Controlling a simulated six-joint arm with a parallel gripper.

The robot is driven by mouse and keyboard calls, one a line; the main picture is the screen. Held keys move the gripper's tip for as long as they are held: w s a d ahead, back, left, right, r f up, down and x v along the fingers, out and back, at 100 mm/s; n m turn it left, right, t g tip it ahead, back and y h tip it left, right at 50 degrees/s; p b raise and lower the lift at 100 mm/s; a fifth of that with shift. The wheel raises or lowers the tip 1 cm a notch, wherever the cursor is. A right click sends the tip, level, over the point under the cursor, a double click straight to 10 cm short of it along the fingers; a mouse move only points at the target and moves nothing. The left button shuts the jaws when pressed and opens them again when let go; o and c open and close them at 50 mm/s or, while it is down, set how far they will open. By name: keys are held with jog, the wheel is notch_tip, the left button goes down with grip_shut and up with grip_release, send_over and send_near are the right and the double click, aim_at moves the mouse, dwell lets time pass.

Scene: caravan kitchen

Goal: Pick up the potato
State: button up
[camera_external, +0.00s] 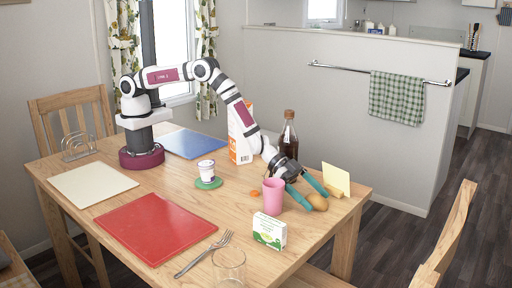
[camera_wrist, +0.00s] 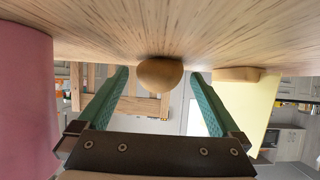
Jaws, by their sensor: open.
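The brown potato (camera_external: 318,202) lies on the wooden table near its right edge. In the wrist view the potato (camera_wrist: 160,74) sits centred between my two green fingertips, with visible space on both sides. My gripper (camera_external: 309,192) is open and reaches low over the table, its fingers on either side of the potato. I cannot tell how far the fingertips extend past it. In the wrist view my gripper (camera_wrist: 160,82) holds nothing.
A pink cup (camera_external: 273,196) stands close left of my gripper, and a yellow card in a wooden holder (camera_external: 336,180) stands close right. A dark bottle (camera_external: 289,138) and a carton (camera_external: 239,135) are behind. A small box (camera_external: 269,231) is in front.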

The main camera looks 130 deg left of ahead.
jog(key=shift+c, duration=0.3)
jog(key=c, duration=1.5)
